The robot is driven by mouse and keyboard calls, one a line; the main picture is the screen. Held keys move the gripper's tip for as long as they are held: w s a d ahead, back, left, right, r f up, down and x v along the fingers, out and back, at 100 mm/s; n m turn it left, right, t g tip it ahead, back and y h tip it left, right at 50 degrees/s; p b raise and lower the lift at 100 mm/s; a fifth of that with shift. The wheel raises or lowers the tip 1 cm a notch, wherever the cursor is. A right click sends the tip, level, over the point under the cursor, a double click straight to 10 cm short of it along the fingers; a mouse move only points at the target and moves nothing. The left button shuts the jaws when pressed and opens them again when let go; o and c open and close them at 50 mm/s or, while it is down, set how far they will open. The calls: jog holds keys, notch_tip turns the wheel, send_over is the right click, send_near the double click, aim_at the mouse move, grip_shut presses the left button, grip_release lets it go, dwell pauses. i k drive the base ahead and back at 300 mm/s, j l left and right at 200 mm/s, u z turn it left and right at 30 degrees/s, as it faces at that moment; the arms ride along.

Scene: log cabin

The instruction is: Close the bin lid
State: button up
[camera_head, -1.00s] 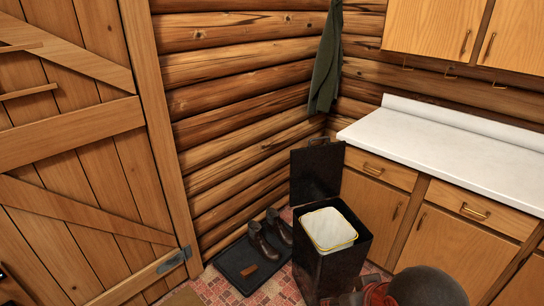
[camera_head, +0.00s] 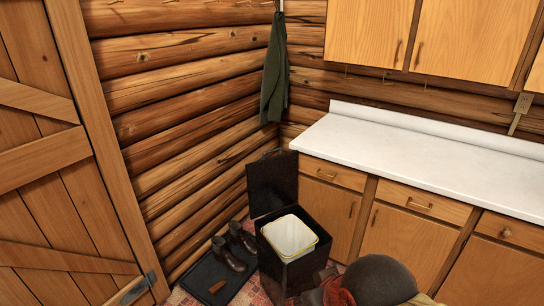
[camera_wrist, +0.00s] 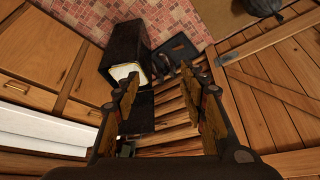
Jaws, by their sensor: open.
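The black bin (camera_head: 297,273) stands on the floor in front of the cabinets, with a white, yellow-edged liner (camera_head: 290,237) in its open top. Its black lid (camera_head: 272,184) stands upright at the back of the bin, near the log wall, so the bin is open. The bin (camera_wrist: 124,42) also shows in the wrist view, beyond the left finger, with part of the liner (camera_wrist: 122,71) visible. My gripper (camera_wrist: 170,72) is open with nothing between its fingers.
A boot tray (camera_head: 203,270) with dark boots (camera_head: 230,255) lies left of the bin. A white counter (camera_head: 400,150) over wooden cabinets (camera_head: 325,205) is to the right. A green coat (camera_head: 274,75) hangs on the wall. A plank door (camera_head: 55,160) is at the left.

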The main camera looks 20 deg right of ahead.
aim_at(272, 182)
jog(key=i+l+u, duration=0.2)
jog(key=i+l, duration=0.25)
jog(key=i+l+u, duration=0.2)
jog(key=i+l, duration=0.35)
jog(key=i+l+u, duration=0.2)
jog(key=i+l, duration=0.25)
jog(key=l, duration=0.2)
